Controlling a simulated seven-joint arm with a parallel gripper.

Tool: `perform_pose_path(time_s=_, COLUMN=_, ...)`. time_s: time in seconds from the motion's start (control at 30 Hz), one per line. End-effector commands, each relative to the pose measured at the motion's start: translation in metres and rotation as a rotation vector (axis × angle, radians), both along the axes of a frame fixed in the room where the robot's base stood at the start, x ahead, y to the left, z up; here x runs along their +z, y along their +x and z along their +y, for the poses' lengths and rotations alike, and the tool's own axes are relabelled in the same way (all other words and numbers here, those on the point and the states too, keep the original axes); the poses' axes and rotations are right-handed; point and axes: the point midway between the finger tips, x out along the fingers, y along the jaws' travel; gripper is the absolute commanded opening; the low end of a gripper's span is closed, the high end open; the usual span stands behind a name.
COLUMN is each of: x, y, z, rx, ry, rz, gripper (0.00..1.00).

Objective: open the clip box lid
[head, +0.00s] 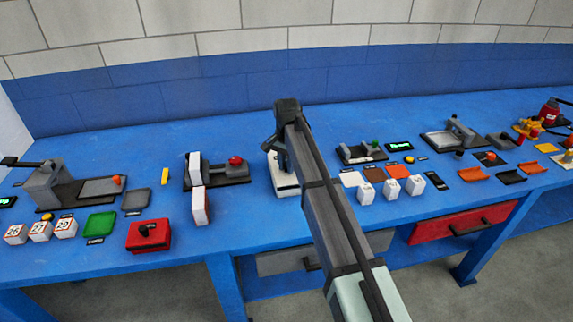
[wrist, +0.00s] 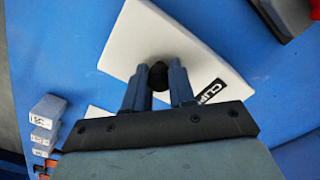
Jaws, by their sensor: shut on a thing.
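The clip box is white. In the head view the clip box (head: 286,184) stands on the blue bench, partly hidden behind my arm. In the wrist view its white lid (wrist: 150,40) fills the upper middle and looks turned at an angle. A label reading "CLIP" (wrist: 210,92) shows at its lower right. A small round black knob (wrist: 158,76) sits on the lid. My gripper (wrist: 158,84) has its two fingers on either side of the knob and is shut on it. The gripper tips are hidden by the arm in the head view.
A grey stand with a red button (head: 236,160) and white upright blocks (head: 200,205) are left of the box. White cubes (head: 390,189) and a small fixture (head: 360,153) stand to the right. The blue wall is behind.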

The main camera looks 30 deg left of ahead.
Motion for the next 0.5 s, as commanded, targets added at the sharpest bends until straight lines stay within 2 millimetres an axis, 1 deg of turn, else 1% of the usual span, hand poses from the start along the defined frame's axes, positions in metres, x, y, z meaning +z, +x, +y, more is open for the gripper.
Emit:
perform_pose_path(time_s=0.37, x=0.0002, y=0.0002, z=-0.0001, rx=0.0, ry=0.0, rz=0.0, gripper=0.0)
perform_pose_path(time_s=0.47, x=0.0002, y=0.0046, z=-0.0044, rx=-0.001, ry=0.0, rz=0.0, gripper=0.0)
perform_pose_path(time_s=0.5, x=0.0002, y=0.0088, z=-0.0084, rx=-0.003, ry=0.0, rz=0.0, gripper=0.0)
